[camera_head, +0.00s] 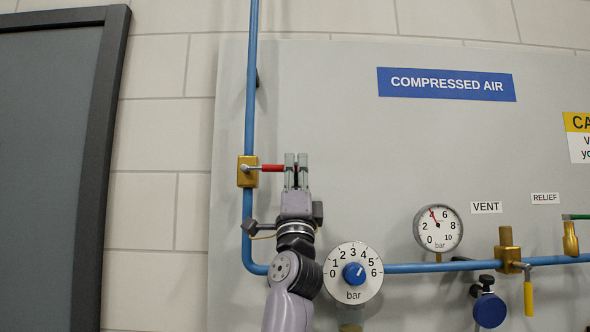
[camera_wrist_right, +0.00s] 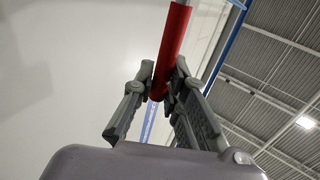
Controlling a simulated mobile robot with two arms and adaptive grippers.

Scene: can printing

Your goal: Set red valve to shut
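The red valve handle (camera_head: 272,168) sticks out to the right, level, from a brass valve body (camera_head: 247,172) on the upright blue pipe at the left of the panel. It lies across that pipe. My right gripper (camera_head: 296,160) reaches up from below to the free end of the handle. In the right wrist view, the red handle (camera_wrist_right: 172,50) runs between the two fingers (camera_wrist_right: 165,72), which close in on it from both sides and appear to touch it. The fingers hide the handle's tip in the head view. My left gripper is not in view.
A pressure dial with a blue knob (camera_head: 354,273) sits just right of my right arm. Further right are a gauge (camera_head: 438,228), a vent valve with a yellow handle (camera_head: 528,298) and a relief valve (camera_head: 571,240). A dark door frame (camera_head: 100,170) stands at left.

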